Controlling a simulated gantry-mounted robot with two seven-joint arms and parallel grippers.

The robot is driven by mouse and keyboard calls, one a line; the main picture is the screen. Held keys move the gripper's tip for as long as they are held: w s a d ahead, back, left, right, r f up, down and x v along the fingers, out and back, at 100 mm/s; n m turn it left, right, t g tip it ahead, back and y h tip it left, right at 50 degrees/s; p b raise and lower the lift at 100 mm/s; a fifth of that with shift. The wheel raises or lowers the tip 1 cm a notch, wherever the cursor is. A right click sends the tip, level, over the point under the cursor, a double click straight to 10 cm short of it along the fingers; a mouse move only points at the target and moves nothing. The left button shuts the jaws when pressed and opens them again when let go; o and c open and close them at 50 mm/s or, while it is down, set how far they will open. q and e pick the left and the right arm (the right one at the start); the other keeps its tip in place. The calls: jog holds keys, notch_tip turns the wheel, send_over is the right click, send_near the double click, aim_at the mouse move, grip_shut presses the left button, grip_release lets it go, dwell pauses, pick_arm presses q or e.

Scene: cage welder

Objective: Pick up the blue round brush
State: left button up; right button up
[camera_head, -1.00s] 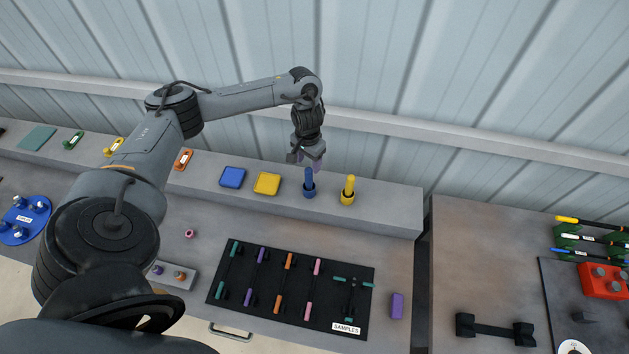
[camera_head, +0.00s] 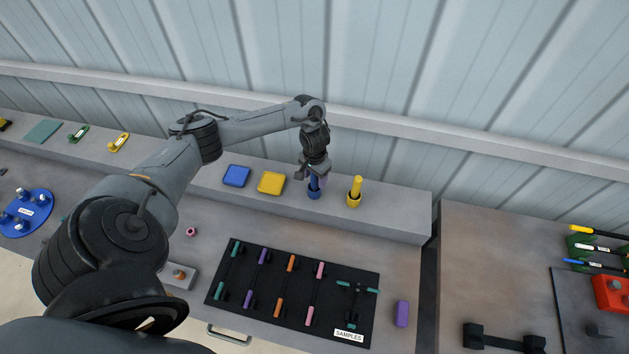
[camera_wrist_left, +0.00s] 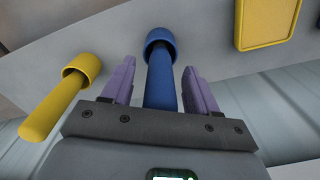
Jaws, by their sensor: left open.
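The blue round brush (camera_head: 314,184) stands upright in a blue cup (camera_head: 314,194) on the raised ledge. In the left wrist view the brush handle (camera_wrist_left: 160,84) lies between the two purple fingers, with the blue cup (camera_wrist_left: 160,42) beyond it. My left gripper (camera_head: 316,180) is open, pointing down around the upper part of the brush. In the left wrist view, the open gripper (camera_wrist_left: 160,82) shows gaps on both sides of the handle. My right gripper is not in view.
A yellow brush (camera_head: 356,187) in a yellow cup stands close to the right. Yellow (camera_head: 271,182) and blue (camera_head: 236,175) square trays lie to the left on the ledge. A black samples mat (camera_head: 225,298) lies below on the bench. The wall rises behind the ledge.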

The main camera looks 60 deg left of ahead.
pick_arm(q)
jog(key=shift+f, duration=0.2)
grip_shut()
jog(key=shift+r, duration=0.15)
jog(key=shift+r, duration=0.4)
notch_tip(320, 180, up, 4)
jog(key=shift+f, duration=0.25)
jog(key=d+r+p, duration=0.5)
jog(key=d+r, duration=0.1)
jog(key=d, duration=0.5)
jog(key=shift+w+d+r, duration=0.2)
jog(key=shift+d+r, duration=0.05)
jog(key=shift+d, duration=0.1)
